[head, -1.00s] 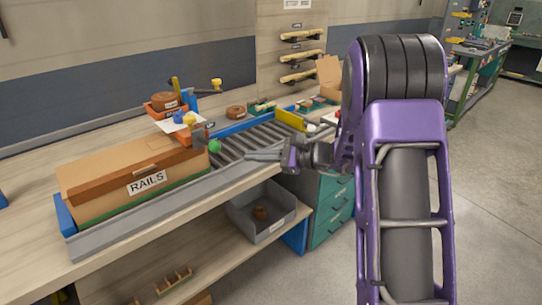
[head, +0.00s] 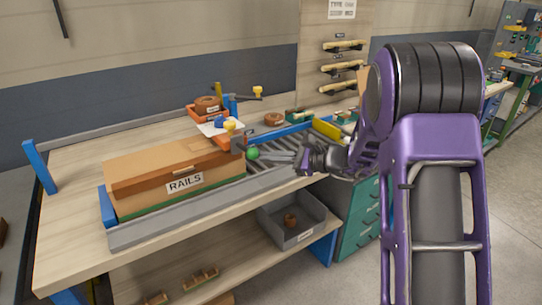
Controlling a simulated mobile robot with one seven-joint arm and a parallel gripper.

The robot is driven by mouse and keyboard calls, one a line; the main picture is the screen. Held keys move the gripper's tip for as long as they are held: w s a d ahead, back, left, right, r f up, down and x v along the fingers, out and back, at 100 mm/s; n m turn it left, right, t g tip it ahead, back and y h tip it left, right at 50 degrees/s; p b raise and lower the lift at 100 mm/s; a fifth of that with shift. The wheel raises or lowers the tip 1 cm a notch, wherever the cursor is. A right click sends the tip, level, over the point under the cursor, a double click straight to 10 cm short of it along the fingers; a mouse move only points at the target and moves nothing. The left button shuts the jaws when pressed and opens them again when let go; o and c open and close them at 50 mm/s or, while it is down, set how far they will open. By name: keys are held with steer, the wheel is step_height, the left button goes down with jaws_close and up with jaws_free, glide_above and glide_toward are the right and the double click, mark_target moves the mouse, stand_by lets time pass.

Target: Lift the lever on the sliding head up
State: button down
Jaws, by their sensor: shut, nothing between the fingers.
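The sliding head appears to be the small dark grey block (head: 238,144) at the right end of the long cardboard box. A green ball knob (head: 252,154), seemingly the lever's end, sticks out low on its right side. A yellow knob (head: 229,125) sits on top. The lever's shaft is too small to make out.
The cardboard box marked RAILS (head: 150,184) lies left of the head. A roller conveyor (head: 282,164) runs behind my gripper. A grey bin (head: 292,228) sits on the shelf below.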

steer(key=r, duration=0.1)
steer(key=r+p, duration=0.1)
steer(key=h+p, duration=0.1)
steer(key=shift+w+a+r+g, duration=0.1)
steer(key=shift+w+r+g, duration=0.2)
steer(key=shift+r, duration=0.1)
steer(key=shift+r, duration=0.2)
stand_by(0.8)
